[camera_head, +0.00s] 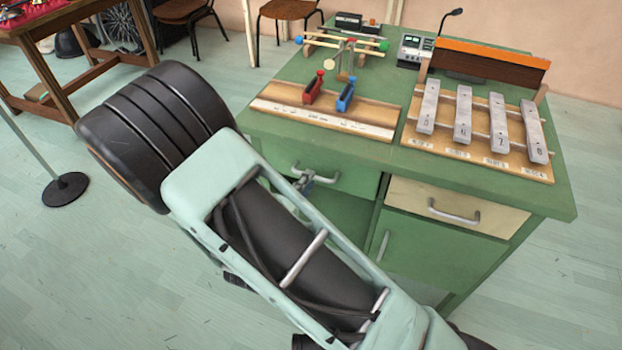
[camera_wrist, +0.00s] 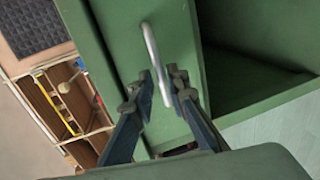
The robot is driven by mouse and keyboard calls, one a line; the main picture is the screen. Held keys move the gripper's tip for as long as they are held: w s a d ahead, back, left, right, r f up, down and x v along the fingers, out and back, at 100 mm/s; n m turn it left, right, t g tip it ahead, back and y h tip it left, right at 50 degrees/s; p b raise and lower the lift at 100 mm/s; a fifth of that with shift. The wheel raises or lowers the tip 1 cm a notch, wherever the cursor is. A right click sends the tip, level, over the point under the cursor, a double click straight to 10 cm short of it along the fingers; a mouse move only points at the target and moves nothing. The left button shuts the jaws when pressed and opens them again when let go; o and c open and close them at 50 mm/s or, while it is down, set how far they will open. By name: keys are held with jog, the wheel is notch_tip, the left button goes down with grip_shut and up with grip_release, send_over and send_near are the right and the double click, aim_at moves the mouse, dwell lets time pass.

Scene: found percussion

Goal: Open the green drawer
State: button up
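The green drawer (camera_head: 345,178) is at the left of the green cabinet's front, under the tabletop, and looks shut. Its silver bar handle shows in the head view (camera_head: 318,178) and in the wrist view (camera_wrist: 154,60). My gripper (camera_head: 303,184) is at the handle's left part, mostly behind my arm in the head view. In the wrist view my gripper (camera_wrist: 161,80) has one finger on each side of the handle's near end. The fingers are apart, with narrow gaps beside the handle; contact is hard to tell.
An open compartment (camera_wrist: 245,80) lies below the drawer. A pale wooden drawer (camera_head: 455,208) and a green door (camera_head: 430,250) are to the right. Percussion pieces, including metal bars (camera_head: 463,115), stand on the tabletop (camera_head: 250,130). The floor at left has a post base (camera_head: 66,190).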

jog(key=shift+x, duration=1.65)
jog(key=shift+c, duration=0.2)
grip_shut()
